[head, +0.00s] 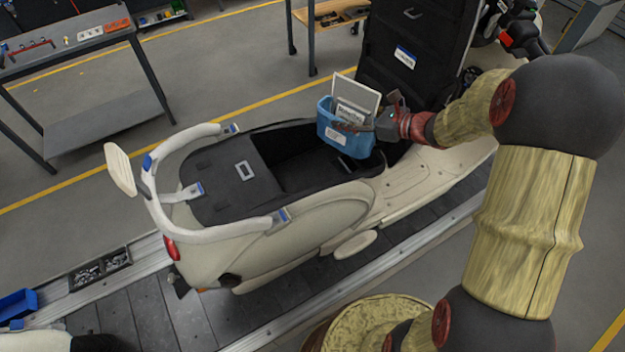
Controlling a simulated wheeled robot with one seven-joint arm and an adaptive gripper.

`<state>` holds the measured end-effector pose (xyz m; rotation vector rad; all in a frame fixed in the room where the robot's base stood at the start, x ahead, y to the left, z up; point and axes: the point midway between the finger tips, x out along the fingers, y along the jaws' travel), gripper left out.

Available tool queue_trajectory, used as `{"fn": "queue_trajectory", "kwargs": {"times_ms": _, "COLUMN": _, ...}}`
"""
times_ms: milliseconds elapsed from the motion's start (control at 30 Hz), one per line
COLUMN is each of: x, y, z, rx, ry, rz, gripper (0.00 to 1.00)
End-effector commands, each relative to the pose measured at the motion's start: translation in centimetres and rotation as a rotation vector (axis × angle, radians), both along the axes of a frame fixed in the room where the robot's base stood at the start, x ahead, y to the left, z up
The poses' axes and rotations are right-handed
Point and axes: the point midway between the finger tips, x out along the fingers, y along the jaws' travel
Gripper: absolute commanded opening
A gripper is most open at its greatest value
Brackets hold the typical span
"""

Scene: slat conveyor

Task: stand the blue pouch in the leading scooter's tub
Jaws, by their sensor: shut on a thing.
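The blue pouch (336,133) is upright with a white card and papers standing out of its top. My gripper (372,128) is shut on the pouch from its right side. The pouch is over the front right end of the dark open tub (270,178) of the cream scooter (310,220). Whether the pouch's base touches the tub floor is hard to tell. The far finger and part of the pouch's right side are hidden.
A tall black box (412,50) stands just behind my gripper. The scooter sits on the slat conveyor (180,310), with a white rail (205,130) around its rear. A workbench (70,55) stands at the back left. A blue bin (18,303) is at the lower left.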

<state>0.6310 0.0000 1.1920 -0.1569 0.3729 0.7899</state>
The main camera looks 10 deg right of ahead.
Motion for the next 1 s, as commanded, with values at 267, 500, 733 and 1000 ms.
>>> {"fn": "queue_trajectory", "kwargs": {"times_ms": 267, "x": 0.0, "y": 0.0, "z": -2.3, "rx": 0.001, "ry": -0.001, "rz": 0.000, "gripper": 0.14}}
{"fn": "queue_trajectory", "kwargs": {"times_ms": 500, "x": 0.0, "y": 0.0, "z": -6.1, "rx": 0.002, "ry": 0.002, "rz": 0.000, "gripper": 0.14}}
{"fn": "queue_trajectory", "kwargs": {"times_ms": 733, "x": 0.1, "y": 0.0, "z": -8.4, "rx": 0.000, "ry": -0.001, "rz": 0.000, "gripper": 0.14}}
{"fn": "queue_trajectory", "kwargs": {"times_ms": 1000, "x": 0.0, "y": 0.0, "z": -11.6, "rx": 0.002, "ry": 0.002, "rz": -0.001, "gripper": 0.13}}
